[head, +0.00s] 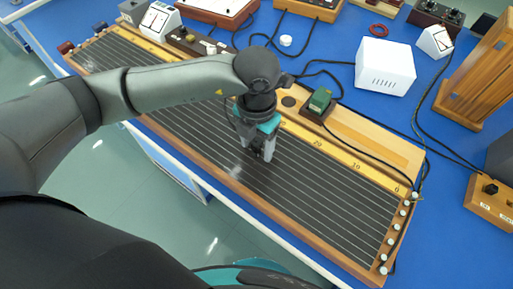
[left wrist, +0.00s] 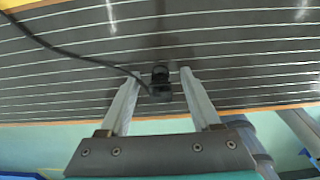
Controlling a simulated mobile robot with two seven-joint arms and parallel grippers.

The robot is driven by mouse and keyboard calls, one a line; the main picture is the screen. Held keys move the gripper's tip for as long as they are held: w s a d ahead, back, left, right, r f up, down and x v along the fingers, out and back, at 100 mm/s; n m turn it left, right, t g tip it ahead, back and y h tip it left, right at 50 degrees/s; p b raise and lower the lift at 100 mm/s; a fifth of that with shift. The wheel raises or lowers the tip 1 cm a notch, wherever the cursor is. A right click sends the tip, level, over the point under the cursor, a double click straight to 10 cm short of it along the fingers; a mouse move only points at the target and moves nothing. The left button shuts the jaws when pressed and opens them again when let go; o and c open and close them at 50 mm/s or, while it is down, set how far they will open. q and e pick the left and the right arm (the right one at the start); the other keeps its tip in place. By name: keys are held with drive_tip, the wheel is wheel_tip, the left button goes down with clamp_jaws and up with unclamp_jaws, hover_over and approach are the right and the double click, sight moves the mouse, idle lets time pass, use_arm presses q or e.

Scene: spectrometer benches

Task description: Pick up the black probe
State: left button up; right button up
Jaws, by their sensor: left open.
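The black probe (left wrist: 161,88) stands on the dark, white-lined board (left wrist: 245,62) in the left wrist view, with a thin black cable running from it to the upper left. My left gripper (left wrist: 160,76) is open, its two pale fingers on either side of the probe with a gap at each side. In the head view, my left gripper (head: 258,152) points down over the middle of the lined board (head: 330,205). There the probe is hard to tell from the dark fingers. My right gripper is in neither view.
A green block (head: 320,98) sits on the board's wooden back edge, beside the ruler strip. A white box (head: 384,67), a wooden stand (head: 478,75) and black cables are on the blue bench. White knobs (head: 404,212) line the board's right end.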

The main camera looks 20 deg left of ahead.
use_arm(q)
drive_tip(key=shift+c, duration=0.2)
clamp_jaws()
idle(0.4)
